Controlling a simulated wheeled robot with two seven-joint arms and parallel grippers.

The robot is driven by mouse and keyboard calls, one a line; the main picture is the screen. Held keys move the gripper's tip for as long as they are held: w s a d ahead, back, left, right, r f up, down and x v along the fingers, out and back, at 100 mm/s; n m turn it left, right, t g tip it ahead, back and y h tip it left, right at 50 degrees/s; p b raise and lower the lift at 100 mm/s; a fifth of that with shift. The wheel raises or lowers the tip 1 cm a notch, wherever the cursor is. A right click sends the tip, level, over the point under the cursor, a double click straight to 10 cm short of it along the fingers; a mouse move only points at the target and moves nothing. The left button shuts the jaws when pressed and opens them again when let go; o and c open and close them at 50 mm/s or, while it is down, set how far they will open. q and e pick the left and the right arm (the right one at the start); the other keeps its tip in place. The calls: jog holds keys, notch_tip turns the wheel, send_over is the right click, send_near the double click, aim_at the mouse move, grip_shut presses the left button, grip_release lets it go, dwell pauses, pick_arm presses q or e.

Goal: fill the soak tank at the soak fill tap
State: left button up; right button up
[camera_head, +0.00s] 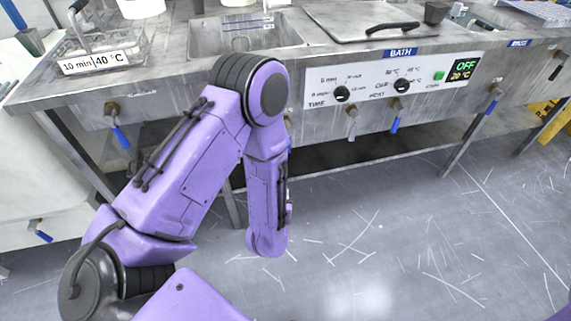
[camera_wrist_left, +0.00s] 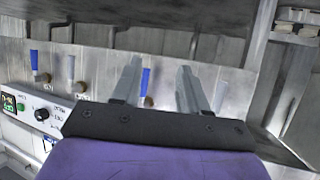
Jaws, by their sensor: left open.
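An open steel basin (camera_head: 212,40), which may be the soak tank, is set in the bench; I cannot read a soak label or tell its water level. My left gripper (camera_wrist_left: 160,82) is open in the left wrist view, where the scene looks upside down. A tap with a blue handle (camera_wrist_left: 146,80) shows between its two fingers, closer to the left one. I cannot tell whether they touch. In the head view my purple left arm hides the gripper and most of this tap. My right gripper is not in view.
A grey-handled tap (camera_head: 352,122) and another blue-handled tap (camera_head: 393,118) are on the bench front, right of my arm. A further blue-handled tap (camera_head: 117,128) is at left. The BATH panel (camera_head: 395,88) shows OFF. A wire basket (camera_head: 100,55) stands at left. The floor in front is clear.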

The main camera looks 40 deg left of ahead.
pick_arm(q)
jog(key=w+a+r+t+y+b, duration=0.1)
jog(key=w+a+b, duration=0.1)
jog(key=w, duration=0.3)
jog(key=w+a+r+n+t+y+b, duration=0.1)
jog(key=w+a+y+b, duration=0.1)
jog(key=w+b, duration=0.2)
jog(key=w+a+r+t+y+b, duration=0.1)
jog(key=w+a+b, duration=0.2)
jog(key=w, duration=0.4)
jog(key=shift+w+r+n+y+b, duration=0.25)
jog(key=shift+r+n+y+b, duration=0.05)
jog(key=shift+n, duration=0.1)
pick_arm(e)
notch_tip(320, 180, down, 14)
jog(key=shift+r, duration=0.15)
pick_arm(q)
jog(key=shift+c, duration=0.2)
grip_shut()
